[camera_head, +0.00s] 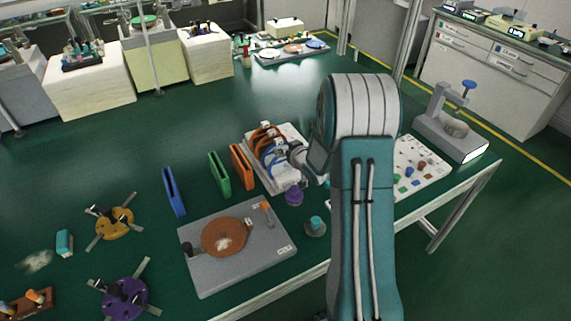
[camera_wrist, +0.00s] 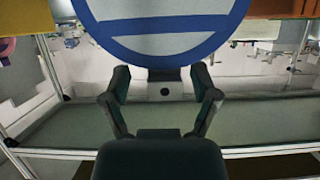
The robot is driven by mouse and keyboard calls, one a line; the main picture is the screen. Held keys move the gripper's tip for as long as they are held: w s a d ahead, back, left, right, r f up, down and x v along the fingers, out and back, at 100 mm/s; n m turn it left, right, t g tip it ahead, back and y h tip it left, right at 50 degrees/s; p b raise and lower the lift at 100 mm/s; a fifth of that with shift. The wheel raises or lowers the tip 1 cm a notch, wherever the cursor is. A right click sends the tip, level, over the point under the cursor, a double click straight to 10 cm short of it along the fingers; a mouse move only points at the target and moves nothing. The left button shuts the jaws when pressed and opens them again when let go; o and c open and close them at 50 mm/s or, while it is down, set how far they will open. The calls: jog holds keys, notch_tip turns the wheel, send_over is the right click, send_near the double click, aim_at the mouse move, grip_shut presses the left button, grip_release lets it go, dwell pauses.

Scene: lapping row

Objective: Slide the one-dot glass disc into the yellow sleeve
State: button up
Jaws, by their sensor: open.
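The head view shows no yellow sleeve.
Blue (camera_head: 174,192), green (camera_head: 219,174) and orange (camera_head: 241,167) sleeves stand left of the rack. A grey plate (camera_head: 210,280) with a brown disc lies in front. A purple knob (camera_head: 294,195) stands near the rack. A white board (camera_head: 430,172) with small pieces lies right of my arm.

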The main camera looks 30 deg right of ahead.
jog(key=c, duration=0.6)
jog(key=shift+a, duration=0.1)
grip_shut()
jog(key=shift+a, duration=0.2)
